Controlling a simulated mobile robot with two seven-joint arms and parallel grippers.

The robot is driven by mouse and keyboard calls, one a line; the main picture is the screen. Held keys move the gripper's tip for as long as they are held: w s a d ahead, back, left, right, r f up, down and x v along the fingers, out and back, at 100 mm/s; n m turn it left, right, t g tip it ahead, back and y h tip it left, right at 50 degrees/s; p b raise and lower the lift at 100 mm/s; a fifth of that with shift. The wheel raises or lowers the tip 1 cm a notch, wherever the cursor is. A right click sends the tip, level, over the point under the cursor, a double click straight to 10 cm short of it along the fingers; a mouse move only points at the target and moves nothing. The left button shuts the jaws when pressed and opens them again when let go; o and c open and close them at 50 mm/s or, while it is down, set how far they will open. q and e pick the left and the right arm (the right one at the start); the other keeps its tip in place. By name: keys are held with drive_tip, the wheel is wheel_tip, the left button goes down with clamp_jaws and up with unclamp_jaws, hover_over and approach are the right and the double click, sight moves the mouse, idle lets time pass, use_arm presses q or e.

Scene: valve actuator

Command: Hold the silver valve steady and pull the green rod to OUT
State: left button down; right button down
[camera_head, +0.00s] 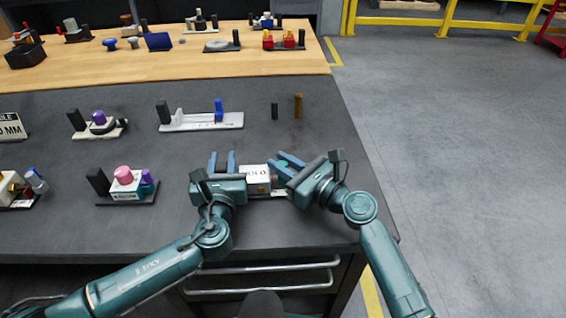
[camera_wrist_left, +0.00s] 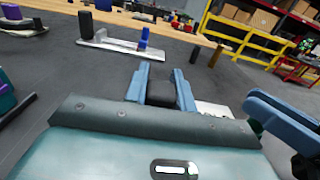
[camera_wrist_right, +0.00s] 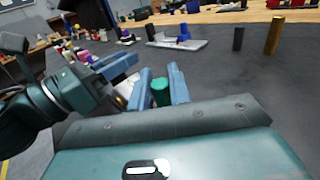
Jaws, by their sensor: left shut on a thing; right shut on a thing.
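The silver valve (camera_head: 256,178) is a pale box with dark lettering near the table's front edge, between my two grippers. Its body is partly hidden by the grippers. My left gripper (camera_head: 222,164) is shut on a black upright block (camera_wrist_left: 187,97) at the valve's left side. A pale part of the valve (camera_wrist_left: 214,108) shows right of the fingers in the left wrist view. My right gripper (camera_head: 284,166) is shut on the green rod (camera_wrist_right: 161,92), at the valve's right side. The rod's green end shows between the fingers in the right wrist view. The OUT mark cannot be made out.
A white fixture with a blue part (camera_head: 202,121) stands behind my left gripper. A pink-knobbed fixture (camera_head: 124,180) stands to the left. A black peg (camera_head: 275,111) and a brown peg (camera_head: 298,106) stand behind the valve. The dark tabletop (camera_head: 335,140) is clear at right.

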use_arm(q)
drive_tip(key=shift+s+f, duration=0.1)
drive_tip(key=shift+f, duration=0.3)
use_arm(e)
drive_tip(key=shift+d, duration=2.3)
use_arm(q)
drive_tip(key=shift+a, duration=0.1)
use_arm(e)
drive_tip(key=c, duration=1.3)
unclamp_jaws()
drive_tip(key=shift+c, duration=0.2)
drive_tip(key=shift+s, duration=0.1)
drive_tip(key=v, duration=1.2)
